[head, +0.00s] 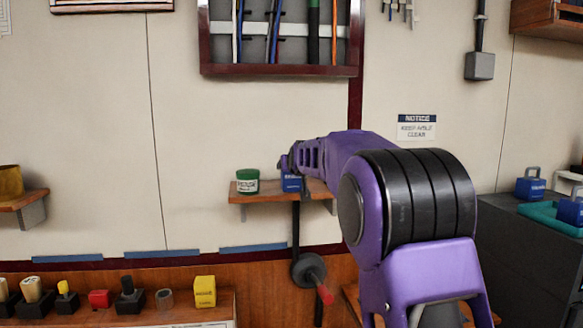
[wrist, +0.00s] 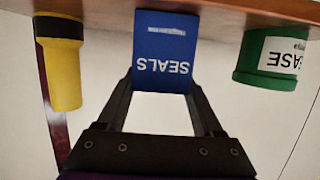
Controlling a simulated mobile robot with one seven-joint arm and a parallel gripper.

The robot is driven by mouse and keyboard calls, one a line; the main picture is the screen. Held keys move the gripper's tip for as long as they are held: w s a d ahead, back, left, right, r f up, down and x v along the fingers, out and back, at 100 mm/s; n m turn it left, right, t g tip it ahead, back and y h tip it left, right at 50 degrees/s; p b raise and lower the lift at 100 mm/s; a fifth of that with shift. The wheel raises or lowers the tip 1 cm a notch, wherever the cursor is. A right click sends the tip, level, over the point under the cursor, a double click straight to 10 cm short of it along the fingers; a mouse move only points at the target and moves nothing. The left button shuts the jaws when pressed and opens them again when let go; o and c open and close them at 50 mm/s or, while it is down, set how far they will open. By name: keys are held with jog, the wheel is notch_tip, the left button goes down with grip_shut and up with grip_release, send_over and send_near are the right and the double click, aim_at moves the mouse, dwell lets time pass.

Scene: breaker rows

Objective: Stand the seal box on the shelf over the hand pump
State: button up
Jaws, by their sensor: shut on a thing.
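The seal box (wrist: 162,55) is blue with white SEALS lettering, upside down in the wrist view like everything there. My gripper (wrist: 163,92) is shut on it, a finger on each side. In the head view the box (head: 291,183) is at the shelf (head: 262,198), right of a green tin (head: 247,182). Its base meets the shelf board (wrist: 235,8) in the wrist view; whether it bears on it I cannot tell. The box looks upright. Below the shelf is what looks like the hand pump (head: 308,270), with a red-ended handle.
The wrist view shows a yellow-and-black item (wrist: 62,62) and the green tin (wrist: 272,60) on either side of the box, with gaps between. My arm hides the shelf's right part in the head view.

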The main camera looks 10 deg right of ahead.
jog(key=o, duration=1.4)
jog(key=shift+f, duration=0.1)
jog(key=shift+r, duration=0.25)
jog(key=b+v, duration=0.1)
jog(key=v, duration=1.1)
jog(key=shift+f, duration=0.1)
